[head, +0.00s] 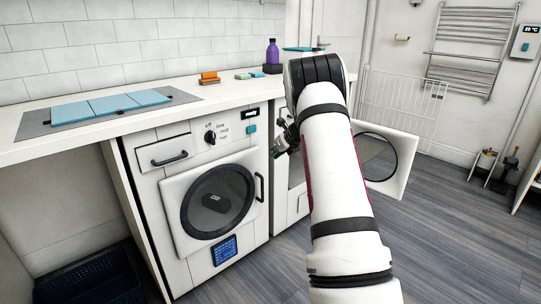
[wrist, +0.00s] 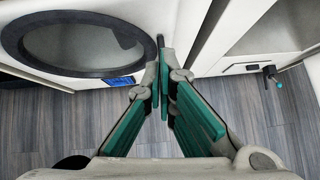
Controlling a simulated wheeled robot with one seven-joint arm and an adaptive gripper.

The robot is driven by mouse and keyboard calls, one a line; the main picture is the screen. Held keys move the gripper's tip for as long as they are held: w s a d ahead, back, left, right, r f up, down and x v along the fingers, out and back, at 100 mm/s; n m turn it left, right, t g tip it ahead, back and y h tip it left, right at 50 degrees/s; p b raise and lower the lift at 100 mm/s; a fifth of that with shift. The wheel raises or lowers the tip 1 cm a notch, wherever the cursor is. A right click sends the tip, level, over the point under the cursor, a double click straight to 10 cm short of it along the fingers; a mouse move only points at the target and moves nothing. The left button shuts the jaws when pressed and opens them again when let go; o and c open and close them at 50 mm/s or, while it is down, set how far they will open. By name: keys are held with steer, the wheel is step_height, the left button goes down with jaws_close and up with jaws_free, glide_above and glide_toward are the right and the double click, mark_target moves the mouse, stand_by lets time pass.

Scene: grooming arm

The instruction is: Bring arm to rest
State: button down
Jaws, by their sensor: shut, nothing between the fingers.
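My gripper (head: 283,143) is at the end of my white arm, which reaches forward through the middle of the head view. It hangs in front of the gap between the two machines and holds nothing. In the wrist view my gripper (wrist: 160,86) shows its two green-padded fingers closed together at the tips. The front washing machine (head: 186,272) has its round door shut, and its dark door ring (wrist: 140,72) shows at upper left in the wrist view. My arm hides much of the second machine (head: 279,206), whose white door (head: 402,178) with a round window stands open.
A white counter (head: 150,117) runs above the machines, with blue panels (head: 108,104), an orange item (head: 209,78) and a purple bottle (head: 272,53) on it. A drying rack (head: 400,105) and towel rail (head: 466,45) are at the back.

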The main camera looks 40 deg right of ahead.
steer(key=shift+s+r, duration=0.4)
steer(key=shift+s, duration=0.05)
steer(key=shift+r, duration=0.1)
